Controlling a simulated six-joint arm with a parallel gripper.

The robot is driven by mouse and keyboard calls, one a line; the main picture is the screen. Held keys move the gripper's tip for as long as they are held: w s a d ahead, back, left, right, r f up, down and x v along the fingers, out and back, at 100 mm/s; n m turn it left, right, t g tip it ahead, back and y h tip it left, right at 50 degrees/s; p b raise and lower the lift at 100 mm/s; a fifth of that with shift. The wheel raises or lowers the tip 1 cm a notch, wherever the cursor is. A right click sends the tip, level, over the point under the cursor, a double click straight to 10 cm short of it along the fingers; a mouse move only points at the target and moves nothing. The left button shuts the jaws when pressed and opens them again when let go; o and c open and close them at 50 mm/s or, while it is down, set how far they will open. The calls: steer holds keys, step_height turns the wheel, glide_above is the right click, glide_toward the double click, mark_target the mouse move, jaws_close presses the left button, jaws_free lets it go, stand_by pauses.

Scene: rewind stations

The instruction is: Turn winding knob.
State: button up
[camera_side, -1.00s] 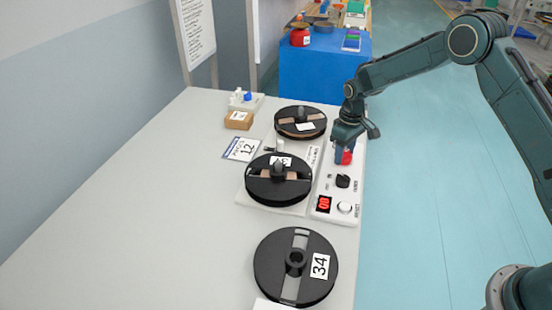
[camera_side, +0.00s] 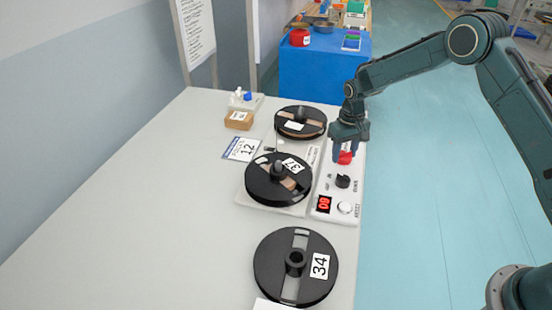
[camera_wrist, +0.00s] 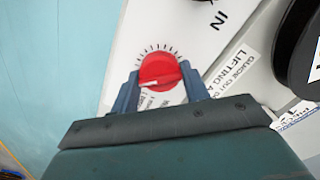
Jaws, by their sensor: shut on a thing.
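The red winding knob (camera_side: 345,157) sits on the white control panel (camera_side: 323,187) at the right side of the table. In the wrist view the knob (camera_wrist: 159,70) is round with a white pointer mark and a ring of tick marks beyond it. My gripper (camera_side: 344,152) points down over the panel. In the wrist view its blue fingers (camera_wrist: 160,88) are on both sides of the knob, shut on it. A black reel labelled 37 (camera_side: 268,190) and a farther black reel (camera_side: 313,113) are mounted beside the panel.
The panel also has a black knob (camera_side: 343,181), a red digit display (camera_side: 324,203) and a white button (camera_side: 345,208). A loose reel labelled 34 (camera_side: 267,265) lies at the front. A card marked 12 (camera_side: 241,149) and a brown box (camera_side: 239,120) lie left. The left table is clear.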

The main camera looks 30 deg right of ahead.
mark_target(344, 153)
steer(key=shift+m, duration=0.8)
steer(key=o, duration=1)
steer(key=shift+c, duration=0.2)
steer(key=shift+r, duration=0.1)
step_height(344, 153, up, 14)
steer(key=shift+f, duration=0.2)
